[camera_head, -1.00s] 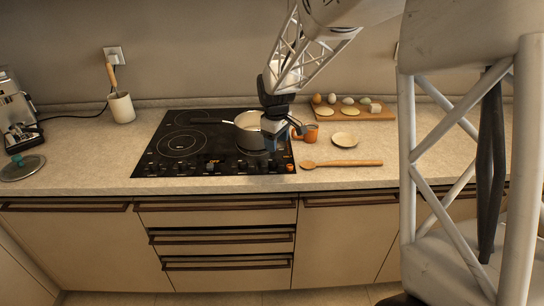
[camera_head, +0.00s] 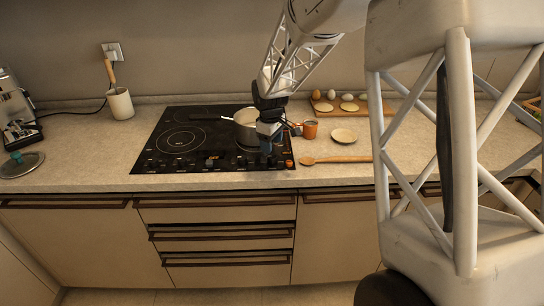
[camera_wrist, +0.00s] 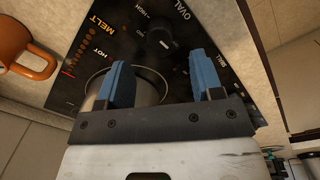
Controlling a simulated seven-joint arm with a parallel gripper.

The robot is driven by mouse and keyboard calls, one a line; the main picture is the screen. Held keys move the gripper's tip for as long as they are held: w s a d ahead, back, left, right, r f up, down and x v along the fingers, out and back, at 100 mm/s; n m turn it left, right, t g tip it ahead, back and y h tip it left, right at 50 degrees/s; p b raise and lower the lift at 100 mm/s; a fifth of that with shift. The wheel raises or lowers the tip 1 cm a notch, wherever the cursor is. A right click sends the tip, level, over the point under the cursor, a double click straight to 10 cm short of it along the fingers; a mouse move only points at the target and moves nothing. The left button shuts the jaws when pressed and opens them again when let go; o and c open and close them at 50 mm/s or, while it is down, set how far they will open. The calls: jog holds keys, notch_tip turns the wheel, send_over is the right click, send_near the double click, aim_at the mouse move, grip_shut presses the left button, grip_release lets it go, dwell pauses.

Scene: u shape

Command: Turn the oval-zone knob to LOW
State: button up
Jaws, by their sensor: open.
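The black cooktop (camera_head: 165,160) is set in the counter. In the wrist view, a black knob (camera_wrist: 160,41) stands on the cooktop panel beside the printed words OVAL and HIGH. The word LOW cannot be read. My gripper (camera_wrist: 162,80) is open, with its two blue fingers apart and nothing between them. The knob appears beyond the fingertips, between the fingers' directions, with no visible contact. In the head view, my gripper (camera_head: 268,146) is low over the front right of the cooktop and hides some of the knobs there. A pot (camera_head: 245,122) stands just behind it.
An orange mug (camera_head: 310,130) stands right of the cooktop and also shows in the wrist view (camera_wrist: 22,50). A small plate (camera_head: 343,135) and a wooden spoon (camera_head: 340,159) lie farther right. A board (camera_head: 325,106) with eggs is behind.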

aim_at(272, 156)
jog(key=shift+w+d+f, duration=0.1)
jog(key=shift+f, duration=2.95)
jog(key=c, duration=0.9)
